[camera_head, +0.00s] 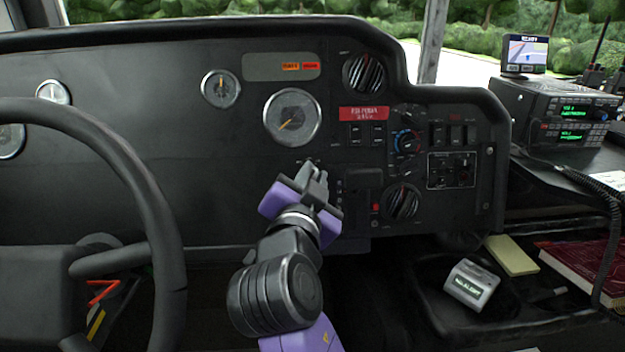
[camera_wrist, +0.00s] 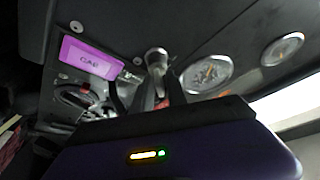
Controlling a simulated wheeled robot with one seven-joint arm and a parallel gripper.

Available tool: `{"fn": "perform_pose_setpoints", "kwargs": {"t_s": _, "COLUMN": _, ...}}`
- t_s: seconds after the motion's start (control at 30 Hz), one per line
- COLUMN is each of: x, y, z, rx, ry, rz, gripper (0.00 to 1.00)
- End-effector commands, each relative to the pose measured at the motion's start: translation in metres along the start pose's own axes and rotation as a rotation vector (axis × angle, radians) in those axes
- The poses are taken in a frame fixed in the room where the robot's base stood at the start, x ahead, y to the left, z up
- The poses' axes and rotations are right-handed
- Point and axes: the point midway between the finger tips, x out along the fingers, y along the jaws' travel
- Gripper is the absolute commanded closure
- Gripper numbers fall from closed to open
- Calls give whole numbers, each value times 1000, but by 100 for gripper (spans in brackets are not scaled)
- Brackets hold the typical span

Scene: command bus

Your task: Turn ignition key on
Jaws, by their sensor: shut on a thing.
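My gripper (camera_head: 314,180) reaches up to the black dashboard, just below the large round gauge. Its fingertips also show in the wrist view (camera_wrist: 163,76), close together at a small silver cylinder (camera_wrist: 156,60) on the panel, which looks like the ignition. The jaws are shut on what seems to be the ignition key. The key itself is mostly hidden between the fingers in both views. I cannot tell at what angle it stands.
The large gauge (camera_head: 292,117) is just above my gripper. A red label (camera_head: 364,113), switches and a round knob (camera_head: 403,202) lie to its right. The steering wheel (camera_head: 150,200) stands to the left. A radio (camera_head: 560,110) and a tray with a yellow notepad (camera_head: 512,255) are at the right.

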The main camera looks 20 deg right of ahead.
Motion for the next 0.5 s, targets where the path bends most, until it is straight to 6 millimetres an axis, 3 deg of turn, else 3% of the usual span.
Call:
{"fn": "perform_pose_setpoints", "kwargs": {"t_s": 0.27, "x": 0, "y": 1, "z": 2, "rx": -2, "ry": -5, "rz": 3, "gripper": 100}}
{"fn": "perform_pose_setpoints", "kwargs": {"t_s": 0.3, "x": 0, "y": 1, "z": 2, "rx": -2, "ry": -5, "rz": 3, "gripper": 80}}
{"fn": "perform_pose_setpoints", "kwargs": {"t_s": 0.33, "x": 0, "y": 1, "z": 2, "rx": -2, "ry": -5, "rz": 3, "gripper": 74}}
{"fn": "perform_pose_setpoints", "kwargs": {"t_s": 0.5, "x": 0, "y": 1, "z": 2, "rx": -1, "ry": -3, "rz": 1, "gripper": 71}}
